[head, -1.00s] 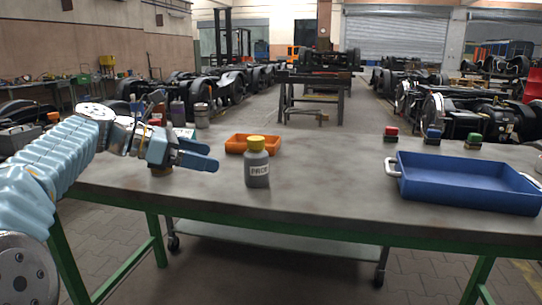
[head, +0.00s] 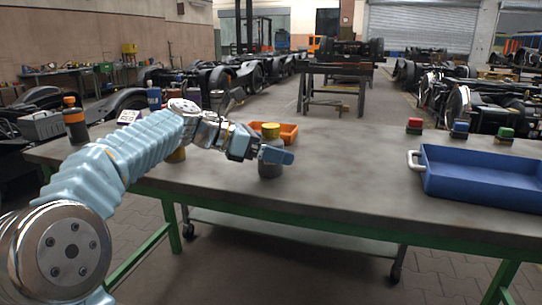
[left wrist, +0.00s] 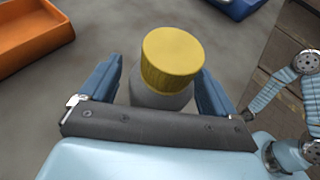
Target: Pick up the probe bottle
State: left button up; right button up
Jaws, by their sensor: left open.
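The probe bottle is grey with a yellow screw cap (head: 270,131) and stands upright near the table's middle. In the left wrist view its cap (left wrist: 172,58) sits between the two blue fingers, with some room on both sides. My left gripper (head: 275,155) is open around the bottle's upper body, one finger crossing in front of it in the head view and hiding its label. The left wrist view also shows the open left gripper (left wrist: 158,88). My right gripper is not in view.
An orange tray (head: 288,139) lies just behind the bottle. A dark bottle with an orange cap (head: 75,122) stands at the left. The table's centre right is clear.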

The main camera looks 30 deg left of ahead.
pick_arm(q)
jog(key=shift+w+d+f, duration=0.25)
jog(key=shift+w+d, duration=0.15)
jog(key=shift+w, duration=0.05)
jog(key=c, duration=1.1)
